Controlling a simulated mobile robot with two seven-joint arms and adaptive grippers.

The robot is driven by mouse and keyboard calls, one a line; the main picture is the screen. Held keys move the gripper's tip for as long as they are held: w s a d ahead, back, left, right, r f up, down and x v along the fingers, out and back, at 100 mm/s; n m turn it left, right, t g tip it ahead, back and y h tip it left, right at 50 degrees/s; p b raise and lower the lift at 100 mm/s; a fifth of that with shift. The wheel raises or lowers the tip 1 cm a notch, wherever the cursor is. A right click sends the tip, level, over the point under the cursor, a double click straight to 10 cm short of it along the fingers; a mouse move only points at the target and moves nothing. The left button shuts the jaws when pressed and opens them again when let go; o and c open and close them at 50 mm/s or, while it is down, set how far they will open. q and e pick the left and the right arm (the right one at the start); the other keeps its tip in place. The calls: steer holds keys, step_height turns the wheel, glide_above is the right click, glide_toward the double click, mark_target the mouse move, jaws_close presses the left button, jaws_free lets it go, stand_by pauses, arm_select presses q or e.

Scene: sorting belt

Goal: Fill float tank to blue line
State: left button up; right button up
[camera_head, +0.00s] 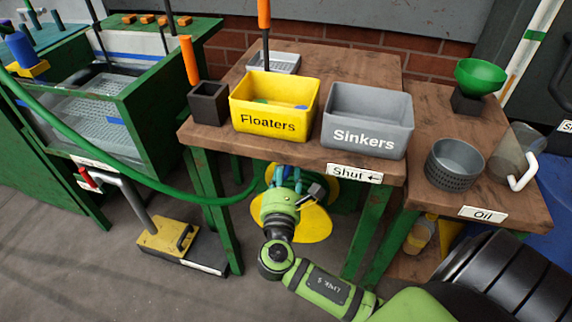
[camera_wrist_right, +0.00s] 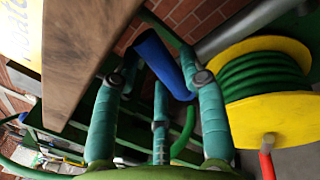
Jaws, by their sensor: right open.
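The float tank (camera_head: 150,95) stands at the left, a green-framed tank with a perforated tray inside and a short blue line (camera_head: 116,121) on its side. The water level is hard to tell. A green hose (camera_head: 120,180) runs from the tank's left to below the table. My right gripper (camera_head: 285,176) is under the table's front edge, left of the "Shut" sign (camera_head: 355,173). In the right wrist view its teal fingers (camera_wrist_right: 158,80) are open, with a blue lever-like part (camera_wrist_right: 163,65) between or just beyond them; contact is unclear. My left gripper is out of view.
A yellow Floaters bin (camera_head: 270,122) and grey Sinkers bin (camera_head: 365,138) stand on the table (camera_head: 225,138). A yellow hose reel (camera_wrist_right: 270,115) is close right of my gripper. A red-handled pipe (camera_head: 88,178) is below the tank.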

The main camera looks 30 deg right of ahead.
steer(key=v, duration=1)
steer(key=shift+s, duration=0.25)
steer(key=shift+a+f, duration=0.1)
steer(key=shift+a, duration=0.05)
stand_by(0.5)
